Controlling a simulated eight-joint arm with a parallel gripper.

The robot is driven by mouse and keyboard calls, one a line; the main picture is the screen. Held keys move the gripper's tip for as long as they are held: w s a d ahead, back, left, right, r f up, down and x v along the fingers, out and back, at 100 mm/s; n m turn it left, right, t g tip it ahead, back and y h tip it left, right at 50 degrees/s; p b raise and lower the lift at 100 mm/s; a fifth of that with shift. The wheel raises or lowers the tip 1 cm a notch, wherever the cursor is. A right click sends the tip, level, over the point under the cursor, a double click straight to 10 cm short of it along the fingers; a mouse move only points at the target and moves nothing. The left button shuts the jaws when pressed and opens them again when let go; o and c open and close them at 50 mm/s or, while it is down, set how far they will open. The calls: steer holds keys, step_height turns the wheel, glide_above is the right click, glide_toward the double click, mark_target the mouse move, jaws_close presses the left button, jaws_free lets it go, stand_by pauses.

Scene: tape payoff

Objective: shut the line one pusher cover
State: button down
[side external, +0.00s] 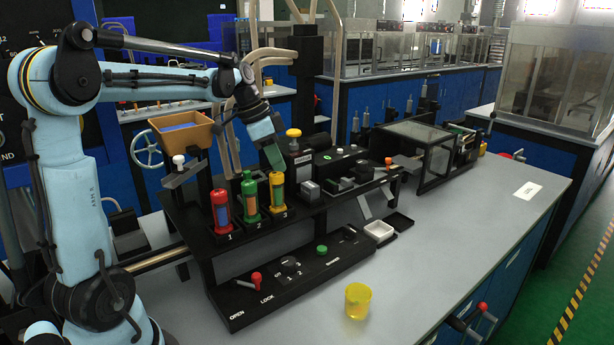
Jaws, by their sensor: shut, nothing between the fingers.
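My gripper (275,155) is shut and empty. It points down at the end of my arm, in the picture just above the yellow bottle marked 3. A black-framed cover with clear panels (440,158) stands over the mechanism at the right end of the black machine on the bench. I see no label naming it as the line one pusher cover, and I cannot tell whether it is fully shut. My gripper is well to the left of it and apart from it.
Red (221,210), green (250,196) and yellow (277,193) bottles stand in a numbered rack. A tan hopper (181,130) is behind them. A control panel with a red lever (255,279) is in front.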

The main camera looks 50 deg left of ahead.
steer(key=w+d, duration=0.2)
steer(key=w, duration=0.2)
steer(key=v, duration=1)
steer(key=shift+s, duration=0.15)
steer(key=c, duration=1.7)
jaws_free()
steer(key=shift+a+r, duration=0.1)
steer(key=shift+r, duration=0.2)
steer(key=shift+o, duration=1.1)
steer(key=shift+s+r+m, duration=0.1)
steer(key=shift+s+m, duration=0.05)
steer(key=shift+m, duration=0.15)
steer(key=o, duration=0.5)
steer(key=m, duration=0.1)
steer(key=m+g, duration=0.1)
steer(key=m, duration=0.1)
steer(key=shift+s+a+r+m+g+y, duration=0.2)
steer(key=shift+s+m+g+y, duration=0.1)
steer(key=shift+g+y, duration=0.1)
steer(key=m, duration=0.1)
steer(key=m+g, duration=0.1)
steer(key=s+m, duration=0.1)
steer(key=shift+a+r+m+g+y, duration=0.25)
steer(key=shift+m+g+y, duration=0.05)
steer(key=shift+y, duration=0.1)
step_height(320, 180, down, 12)
